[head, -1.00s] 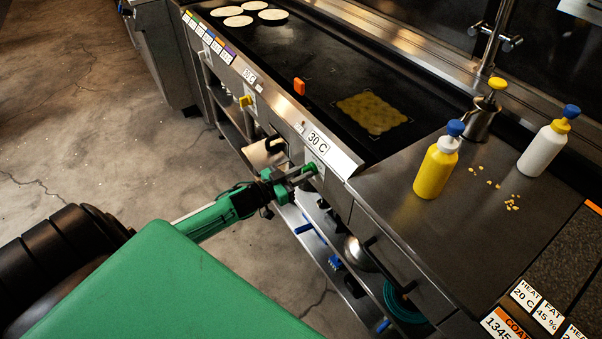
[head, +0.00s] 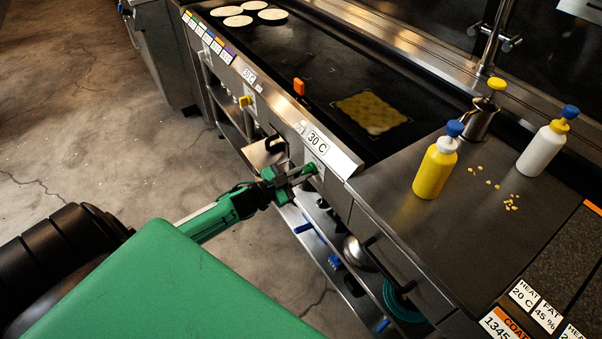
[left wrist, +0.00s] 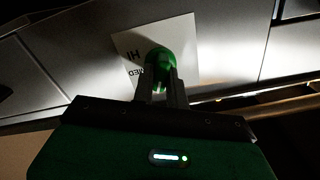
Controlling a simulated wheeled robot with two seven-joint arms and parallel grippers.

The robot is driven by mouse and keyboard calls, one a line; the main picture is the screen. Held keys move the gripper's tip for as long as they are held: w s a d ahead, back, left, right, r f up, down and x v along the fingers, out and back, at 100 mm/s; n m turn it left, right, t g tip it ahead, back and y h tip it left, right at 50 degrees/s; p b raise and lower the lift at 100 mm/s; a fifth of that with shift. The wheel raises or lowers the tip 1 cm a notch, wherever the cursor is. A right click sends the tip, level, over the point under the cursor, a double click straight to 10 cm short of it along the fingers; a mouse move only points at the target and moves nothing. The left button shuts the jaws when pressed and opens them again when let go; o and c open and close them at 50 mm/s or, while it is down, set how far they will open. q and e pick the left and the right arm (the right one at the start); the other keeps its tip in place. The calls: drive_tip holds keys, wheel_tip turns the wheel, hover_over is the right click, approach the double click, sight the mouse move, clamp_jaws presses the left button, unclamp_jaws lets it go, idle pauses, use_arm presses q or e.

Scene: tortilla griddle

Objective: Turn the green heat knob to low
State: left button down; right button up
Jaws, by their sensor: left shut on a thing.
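The green heat knob (head: 310,170) sits on the front panel of the griddle (head: 262,125), below the 30 C display (head: 317,141). My left gripper (head: 303,174) reaches it from the left and is shut on it. In the left wrist view the green knob (left wrist: 160,62) stands between the two fingers (left wrist: 161,88), in front of a white label (left wrist: 185,45). Part of the label shows "HI" and "MED" upside down; the rest is hidden by the knob and fingers. My right gripper is not in view.
A yellow knob (head: 246,101) is farther left on the panel. An orange piece (head: 299,87) stands on the griddle edge. Yellow (head: 436,170) and white (head: 543,148) bottles stand on the right counter. Shelves lie below the panel.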

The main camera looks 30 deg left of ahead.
use_arm(q)
drive_tip(key=shift+m, duration=1.4)
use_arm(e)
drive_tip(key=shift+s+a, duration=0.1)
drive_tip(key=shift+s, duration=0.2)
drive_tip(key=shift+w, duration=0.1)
